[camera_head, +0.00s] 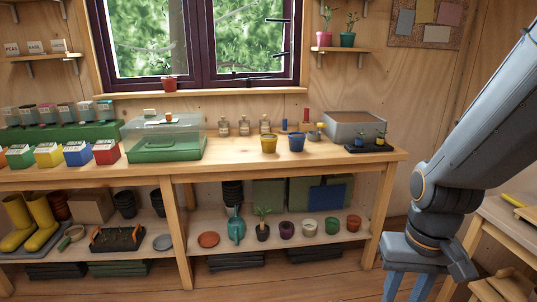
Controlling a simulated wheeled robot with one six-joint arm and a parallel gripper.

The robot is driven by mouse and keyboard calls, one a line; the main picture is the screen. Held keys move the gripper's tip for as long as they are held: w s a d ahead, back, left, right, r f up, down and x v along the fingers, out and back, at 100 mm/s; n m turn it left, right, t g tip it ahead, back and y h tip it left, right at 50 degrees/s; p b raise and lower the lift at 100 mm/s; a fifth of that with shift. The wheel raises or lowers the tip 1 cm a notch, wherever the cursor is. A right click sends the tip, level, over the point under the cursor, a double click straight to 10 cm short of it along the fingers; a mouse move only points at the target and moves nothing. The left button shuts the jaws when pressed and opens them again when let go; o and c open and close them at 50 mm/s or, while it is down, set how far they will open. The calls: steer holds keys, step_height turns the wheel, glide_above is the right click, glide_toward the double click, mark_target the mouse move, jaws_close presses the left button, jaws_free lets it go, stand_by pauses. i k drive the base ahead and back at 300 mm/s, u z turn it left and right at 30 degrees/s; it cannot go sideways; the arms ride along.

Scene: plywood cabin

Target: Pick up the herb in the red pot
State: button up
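A small leafy herb in a red pot (324,38) stands on the upper right wall shelf, right of the window. A similar plant in a teal-green pot (347,39) stands just right of it. My gripper (408,288) hangs low at the bottom right, far below the wall shelf and apart from the pots. Its two fingers are spread with a gap between them, and I see nothing held. The fingertips run off the bottom edge.
The workbench (330,158) carries a green propagator (165,142), yellow and blue pots, bottles and a grey tray (352,124). Its lower shelf holds several pots and a leafy plant in a dark pot (262,232). Another table (502,215) stands at the right edge.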

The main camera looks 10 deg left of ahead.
mark_target(169, 83)
steer(key=u, duration=0.7)
steer(key=i, duration=1.7)
steer(key=u, duration=0.75)
